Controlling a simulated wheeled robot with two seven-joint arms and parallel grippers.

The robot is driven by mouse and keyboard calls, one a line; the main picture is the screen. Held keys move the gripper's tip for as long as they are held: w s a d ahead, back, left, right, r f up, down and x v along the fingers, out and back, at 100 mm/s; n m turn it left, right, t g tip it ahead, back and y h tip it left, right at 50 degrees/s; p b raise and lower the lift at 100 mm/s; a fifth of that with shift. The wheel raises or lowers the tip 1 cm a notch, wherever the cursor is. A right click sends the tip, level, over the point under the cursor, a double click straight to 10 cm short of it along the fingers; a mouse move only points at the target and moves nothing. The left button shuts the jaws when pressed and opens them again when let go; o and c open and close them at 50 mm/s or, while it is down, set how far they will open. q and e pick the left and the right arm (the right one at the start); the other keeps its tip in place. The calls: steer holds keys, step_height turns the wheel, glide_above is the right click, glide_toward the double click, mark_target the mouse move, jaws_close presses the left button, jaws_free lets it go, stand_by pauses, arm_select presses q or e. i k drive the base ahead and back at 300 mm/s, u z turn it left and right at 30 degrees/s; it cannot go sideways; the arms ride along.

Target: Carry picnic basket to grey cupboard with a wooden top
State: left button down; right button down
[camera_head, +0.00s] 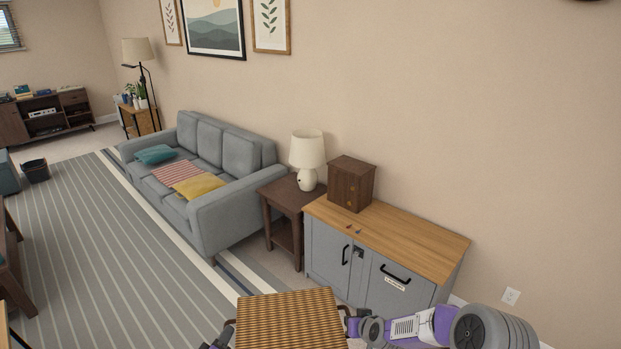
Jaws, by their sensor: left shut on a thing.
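The woven picnic basket (290,322) is at the bottom centre, held up in front of me, and its lower part is cut off by the frame. My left gripper (226,336) is at the basket's left side, shut on it, and only partly shows. My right gripper (356,325) is at the basket's right side by a dark handle. Its fingers are too hidden to tell open from shut. The grey cupboard with a wooden top (425,246) stands beyond the basket, slightly right, against the wall.
A dark wooden box (351,184) and small items sit on the cupboard's left part; the right part of the top is bare. A side table (283,213) with a lamp (307,152) and a grey sofa (220,165) stand left. Striped rug (120,250) is mostly open.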

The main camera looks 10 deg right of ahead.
mark_target(409, 233)
steer(key=i, duration=2.45)
steer(key=z, duration=1.7)
steer(key=i, duration=1)
steer(key=z, duration=0.05)
